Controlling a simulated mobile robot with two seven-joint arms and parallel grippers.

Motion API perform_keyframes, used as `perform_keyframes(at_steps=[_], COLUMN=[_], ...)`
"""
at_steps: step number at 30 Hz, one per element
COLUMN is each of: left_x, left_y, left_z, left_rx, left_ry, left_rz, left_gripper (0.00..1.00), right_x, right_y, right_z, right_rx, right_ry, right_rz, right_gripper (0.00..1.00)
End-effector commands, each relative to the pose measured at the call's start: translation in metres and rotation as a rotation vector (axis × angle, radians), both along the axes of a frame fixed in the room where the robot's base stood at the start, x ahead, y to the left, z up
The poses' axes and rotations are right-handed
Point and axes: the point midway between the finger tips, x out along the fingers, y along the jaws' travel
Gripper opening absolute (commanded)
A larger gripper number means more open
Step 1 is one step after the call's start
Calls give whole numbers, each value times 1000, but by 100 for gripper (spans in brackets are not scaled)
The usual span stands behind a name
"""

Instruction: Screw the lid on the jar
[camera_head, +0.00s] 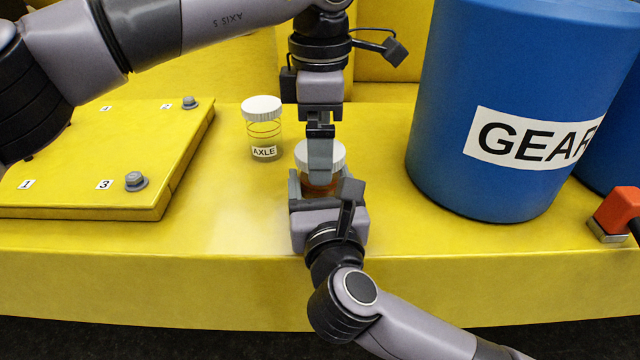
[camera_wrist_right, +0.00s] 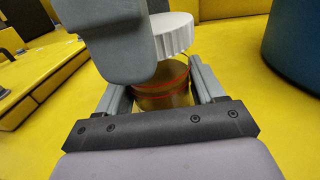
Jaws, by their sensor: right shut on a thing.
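The jar (camera_head: 320,188) has amber contents and stands upright on the yellow surface. In the right wrist view the jar (camera_wrist_right: 165,88) shows red lines and sits between the fingers of my right gripper (camera_head: 321,187), which is shut on it from the near side.
A white-lidded jar labelled AXLE (camera_head: 263,135) stands left of the grippers. A large blue GEAR drum (camera_head: 500,90) stands on the right. A raised yellow plate (camera_head: 90,150) with bolts lies at left. An orange-handled object (camera_head: 617,210) is far right.

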Motion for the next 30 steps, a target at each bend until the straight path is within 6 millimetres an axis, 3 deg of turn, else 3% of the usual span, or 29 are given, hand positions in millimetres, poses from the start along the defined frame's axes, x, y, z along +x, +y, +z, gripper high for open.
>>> perform_keyframes(at_steps=[8, 11, 21, 30], left_x=[0, 0, 0, 0], left_y=[0, 0, -1, 0], left_z=[6, 19, 90, 117], left_rx=[0, -1, -1, 0], left_ry=[-2, -3, -3, 0], left_rz=[2, 3, 2, 0], left_gripper=[100, 100, 100, 100], right_x=[0, 0, 0, 0], right_y=[0, 0, 0, 0], right_z=[0, 0, 0, 0], right_rx=[0, 0, 0, 0], right_ry=[-1, -1, -1, -1], right_rz=[0, 0, 0, 0], right_gripper=[0, 0, 0, 0])
